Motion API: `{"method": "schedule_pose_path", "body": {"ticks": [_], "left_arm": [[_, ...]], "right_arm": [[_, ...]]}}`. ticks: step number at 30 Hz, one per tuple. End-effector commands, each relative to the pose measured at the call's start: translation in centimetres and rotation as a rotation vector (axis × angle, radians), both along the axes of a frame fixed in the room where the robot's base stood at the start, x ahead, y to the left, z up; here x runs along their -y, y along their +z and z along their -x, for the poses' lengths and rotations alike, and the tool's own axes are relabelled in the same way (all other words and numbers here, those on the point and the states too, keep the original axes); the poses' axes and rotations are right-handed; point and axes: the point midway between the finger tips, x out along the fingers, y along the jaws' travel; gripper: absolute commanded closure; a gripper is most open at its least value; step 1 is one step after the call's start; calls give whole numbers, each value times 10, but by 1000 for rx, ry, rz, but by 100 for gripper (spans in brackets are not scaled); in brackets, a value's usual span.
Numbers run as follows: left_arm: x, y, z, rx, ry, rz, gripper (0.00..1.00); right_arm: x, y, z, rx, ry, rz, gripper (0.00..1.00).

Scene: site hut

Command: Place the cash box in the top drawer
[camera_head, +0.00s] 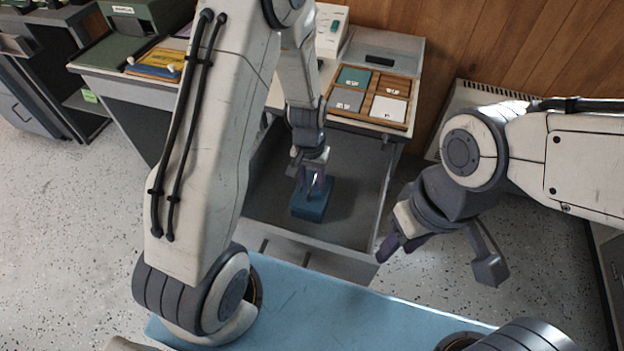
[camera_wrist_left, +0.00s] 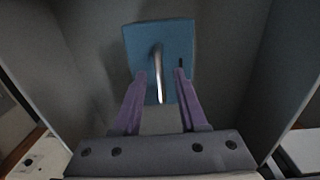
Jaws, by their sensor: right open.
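The blue cash box (camera_head: 312,203) is inside the open top drawer (camera_head: 351,190), near its front. In the left wrist view the box (camera_wrist_left: 181,38) shows its top and a metal handle (camera_wrist_left: 157,70). My left gripper (camera_head: 316,181) is inside the drawer just above the box. In the left wrist view its purple fingers (camera_wrist_left: 160,78) stand apart on either side of the handle, with gaps visible; the gripper is open. My right gripper (camera_head: 396,246) is open and empty, outside the drawer to the right.
The desk top holds a wooden tray with several labelled tiles (camera_head: 391,84), a white device (camera_head: 331,30) and a yellow item (camera_head: 157,62). A green machine (camera_head: 135,15) stands at the back left. A wood wall (camera_head: 470,40) is behind. Speckled floor is clear at left.

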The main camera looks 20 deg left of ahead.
Motion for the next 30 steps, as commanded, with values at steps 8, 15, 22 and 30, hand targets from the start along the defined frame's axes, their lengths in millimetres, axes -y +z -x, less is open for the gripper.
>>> {"method": "schedule_pose_path", "body": {"ticks": [8, 15, 22, 30], "left_arm": [[0, 6, 0, 1, 0, 0, 58], [-2, 46, -2, 7, 0, 1, 58], [-4, 94, -1, 6, 1, 1, 58], [-2, 124, 1, 2, -7, 1, 58]], "right_arm": [[0, 4, 0, 0, 0, 0, 55], [0, 12, 0, 0, 0, 0, 55], [0, 20, 0, 0, 0, 0, 55], [0, 24, 0, 0, 0, 0, 55]]}}
